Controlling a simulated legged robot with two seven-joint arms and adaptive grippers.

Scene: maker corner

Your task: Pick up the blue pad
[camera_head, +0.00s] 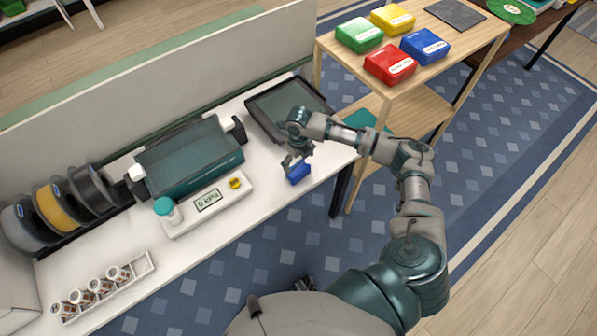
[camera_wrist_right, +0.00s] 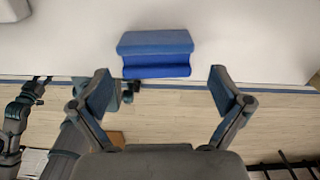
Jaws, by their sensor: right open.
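The blue pad (camera_head: 299,173) is a small blue block with a lengthwise step or groove. It is at the front edge of the white table (camera_head: 262,190), near the table's right end. In the right wrist view the pad (camera_wrist_right: 155,45) lies across the picture, just beyond my fingertips and roughly centred between them. My right gripper (camera_head: 291,161) is open and empty, close to the pad. In the wrist view its two fingers (camera_wrist_right: 160,82) are spread wider than the pad is long, with no visible contact. My left gripper is not clearly seen.
A dark tray (camera_head: 262,128) lies behind the pad. A wooden shelf (camera_head: 440,85) with coloured boxes stands at the right. The front edge of the table is clear around the pad.

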